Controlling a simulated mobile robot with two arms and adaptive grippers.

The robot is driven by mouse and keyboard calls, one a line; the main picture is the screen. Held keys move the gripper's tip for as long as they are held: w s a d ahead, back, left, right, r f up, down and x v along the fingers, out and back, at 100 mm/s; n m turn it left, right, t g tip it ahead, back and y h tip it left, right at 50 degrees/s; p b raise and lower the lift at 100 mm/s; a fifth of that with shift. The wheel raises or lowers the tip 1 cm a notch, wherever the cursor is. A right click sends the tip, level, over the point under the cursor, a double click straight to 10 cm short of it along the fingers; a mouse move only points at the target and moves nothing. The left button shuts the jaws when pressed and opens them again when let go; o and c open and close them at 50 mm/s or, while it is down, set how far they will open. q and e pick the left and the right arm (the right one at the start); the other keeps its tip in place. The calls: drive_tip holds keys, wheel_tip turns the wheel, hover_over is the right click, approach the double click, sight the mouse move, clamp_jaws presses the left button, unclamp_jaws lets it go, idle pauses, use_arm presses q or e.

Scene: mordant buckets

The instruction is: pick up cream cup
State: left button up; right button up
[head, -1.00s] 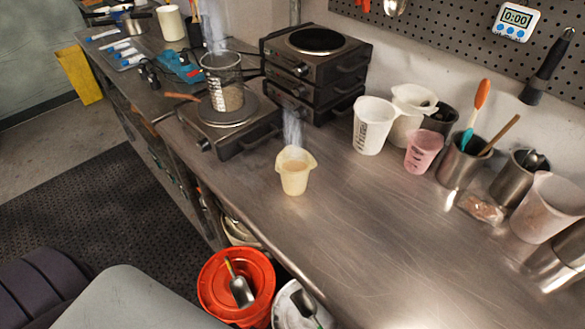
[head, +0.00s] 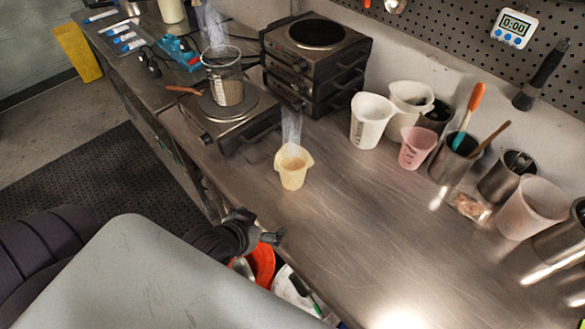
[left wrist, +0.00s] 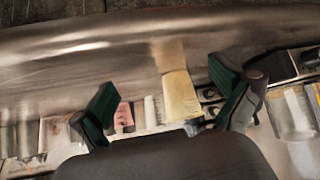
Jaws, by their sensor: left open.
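The cream cup (head: 292,168) stands upright on the steel bench, near its front edge, with pale steam above it. My left gripper (head: 260,228) is at the bench's front edge, below and left of the cup in the head view, apart from it and empty. In the left wrist view the two green-padded fingers of the left gripper (left wrist: 165,105) are spread wide, and the cream cup (left wrist: 180,96) shows beyond them, between the fingers and nearer the right one. My right gripper is not in view.
A hot plate (head: 228,122) carries a steaming glass beaker (head: 224,78) behind the cup. White jugs (head: 371,122), a pink cup (head: 416,147) and metal tool pots stand right. Red (head: 263,264) and white buckets sit below the front edge. Bench right of the cup is clear.

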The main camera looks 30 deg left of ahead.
sight(284, 177)
use_arm(q)
drive_tip(key=w+r+t, duration=0.1)
drive_tip(key=w+a+r+t, duration=0.1)
drive_tip(key=t, duration=0.1)
drive_tip(key=w+a+r+t, duration=0.1)
drive_tip(key=w, duration=0.1)
drive_tip(key=shift+w+a+r+n+h, duration=0.1)
drive_tip(key=shift+a+r+n+h, duration=0.05)
drive_tip(key=shift+r+n+h, duration=0.15)
drive_tip(key=shift+t, duration=0.3)
drive_tip(key=p+x, duration=0.1)
drive_tip(key=x, duration=0.7)
drive_tip(key=shift+w, duration=0.25)
drive_tip(key=shift+w+p, duration=0.25)
drive_tip(key=shift+p, duration=0.15)
drive_tip(key=x, duration=0.2)
drive_tip(key=d+p+x, duration=0.1)
drive_tip(key=x, duration=0.1)
drive_tip(key=shift+w, duration=0.4)
drive_tip(key=shift+s, duration=0.15)
drive_tip(key=shift+c, duration=1)
drive_tip(key=c, duration=1)
drive_tip(key=shift+c, duration=1.3)
drive_tip(key=shift+r, duration=0.15)
